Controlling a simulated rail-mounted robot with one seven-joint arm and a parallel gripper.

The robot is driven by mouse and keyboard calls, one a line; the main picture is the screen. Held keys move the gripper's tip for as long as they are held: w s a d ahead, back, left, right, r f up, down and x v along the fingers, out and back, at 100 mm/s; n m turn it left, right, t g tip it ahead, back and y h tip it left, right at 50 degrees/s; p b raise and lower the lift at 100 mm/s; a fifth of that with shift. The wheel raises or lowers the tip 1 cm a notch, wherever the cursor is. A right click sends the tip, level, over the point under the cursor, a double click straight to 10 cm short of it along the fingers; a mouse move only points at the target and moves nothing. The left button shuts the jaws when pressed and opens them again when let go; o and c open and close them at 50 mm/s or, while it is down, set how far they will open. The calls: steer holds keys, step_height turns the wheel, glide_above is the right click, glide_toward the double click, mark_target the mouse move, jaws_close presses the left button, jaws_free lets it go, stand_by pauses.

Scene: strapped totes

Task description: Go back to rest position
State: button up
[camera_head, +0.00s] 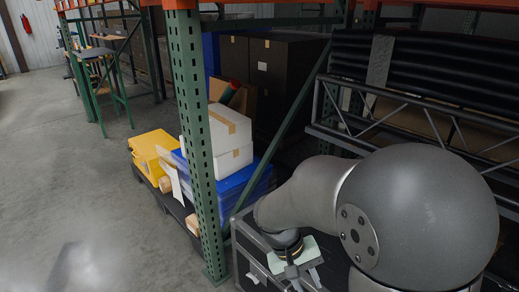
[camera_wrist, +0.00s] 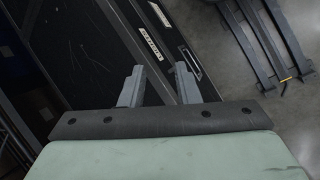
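My gripper (camera_wrist: 160,69) shows in the wrist view with its two grey fingers apart and nothing between them. A dark tote (camera_wrist: 90,60) with pale labels and metal-looking edges lies beyond the fingers; I cannot tell how far below them it is. In the head view my gripper (camera_head: 300,276) is at the bottom, partly cut off by the frame edge. A black case with light metal edges (camera_head: 250,264) stands just left of it. My own arm hides much of the lower right.
A green rack post (camera_head: 190,120) stands left of my arm. Blue totes (camera_head: 235,188), white boxes (camera_head: 225,135) and a yellow box (camera_head: 152,150) sit on a low pallet. A metal truss (camera_head: 420,110) lies behind my arm. Floor at left is clear. Grey bars (camera_wrist: 265,40) lie at right.

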steer(key=s+d+r+t+y+p, duration=0.1)
steer(key=s+r+p, duration=0.3)
steer(key=r, duration=0.4)
steer(key=s+d+r+m+t+y+p, duration=0.1)
steer(key=s+d+r+y+p, duration=0.1)
steer(key=s+r+y+p, duration=0.2)
step_height(320, 180, up, 4)
steer(key=s, duration=0.2)
steer(key=shift+s+f+t, duration=0.15)
steer(key=shift+s+t, duration=0.15)
steer(key=shift+s, duration=0.05)
